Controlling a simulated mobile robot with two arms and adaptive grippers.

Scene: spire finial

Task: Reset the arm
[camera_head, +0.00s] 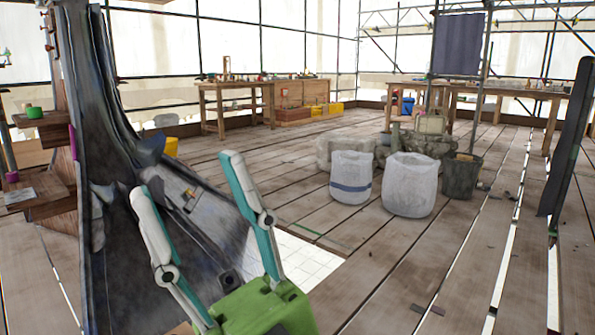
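My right gripper (185,173) rises from the bottom of the head view, with a green body and two white and teal fingers. The fingers stand well apart and nothing is between them. It is open and empty. Behind it at the left stands the dark grey, sheet-clad spire base (115,200), which flares out toward the floor. I cannot tell the depth gap between the fingers and the cladding. My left gripper is not in view.
Small wooden shelves at the far left hold a green item (34,112). Two white sacks (350,178) and a dark bucket (462,175) stand on the plank floor. A white-lit opening (305,258) lies beside the gripper. Workbenches (233,88) line the back. The right-centre floor is mostly clear.

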